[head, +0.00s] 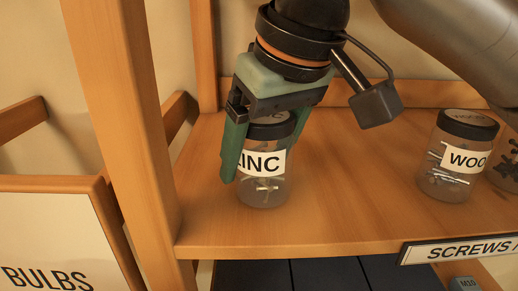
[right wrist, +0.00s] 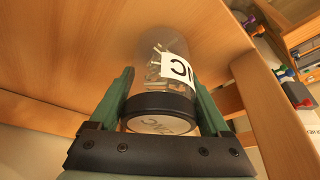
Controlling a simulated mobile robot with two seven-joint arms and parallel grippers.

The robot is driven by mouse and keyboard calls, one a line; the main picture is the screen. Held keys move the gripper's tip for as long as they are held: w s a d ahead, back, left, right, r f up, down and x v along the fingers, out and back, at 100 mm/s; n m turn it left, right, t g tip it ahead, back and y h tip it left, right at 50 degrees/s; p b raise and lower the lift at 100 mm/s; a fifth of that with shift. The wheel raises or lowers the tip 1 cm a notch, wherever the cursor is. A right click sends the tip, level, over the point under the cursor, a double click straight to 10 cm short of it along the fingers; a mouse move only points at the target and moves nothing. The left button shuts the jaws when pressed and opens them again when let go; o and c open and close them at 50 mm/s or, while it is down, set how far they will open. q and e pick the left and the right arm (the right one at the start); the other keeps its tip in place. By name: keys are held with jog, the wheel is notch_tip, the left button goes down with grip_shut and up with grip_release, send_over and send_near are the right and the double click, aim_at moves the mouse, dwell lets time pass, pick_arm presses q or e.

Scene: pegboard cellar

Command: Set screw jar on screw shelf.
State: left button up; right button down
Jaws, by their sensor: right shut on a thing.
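The screw jar (head: 264,190) is clear with a black lid and a white label reading "INC", its left edge hidden by a finger. It is upright at the left part of the wooden screw shelf (head: 330,220), whose front sign reads "SCREWS". Its base looks on or very near the board; I cannot tell whether it touches. My right gripper (head: 262,140) comes from above and is shut on the jar near its lid. The right wrist view shows the jar (right wrist: 165,65) between the two green fingers (right wrist: 165,105). My left gripper is not in view.
A second jar (head: 455,160) labelled "WOO" stands to the right, with another partly cut off beyond it. A wooden post (head: 130,130) rises left of the shelf. A "BULBS" panel (head: 50,235) is at lower left. Shelf room is clear between the jars.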

grip_release()
jog(key=shift+r, duration=0.1)
jog(key=shift+s+r, duration=0.1)
jog(key=shift+r, duration=0.15)
jog(key=s+d+b, duration=0.3)
jog(key=s+d, duration=0.4)
jog(key=s, duration=0.3)
jog(key=shift+r, duration=0.3)
jog(key=shift+s, duration=0.1)
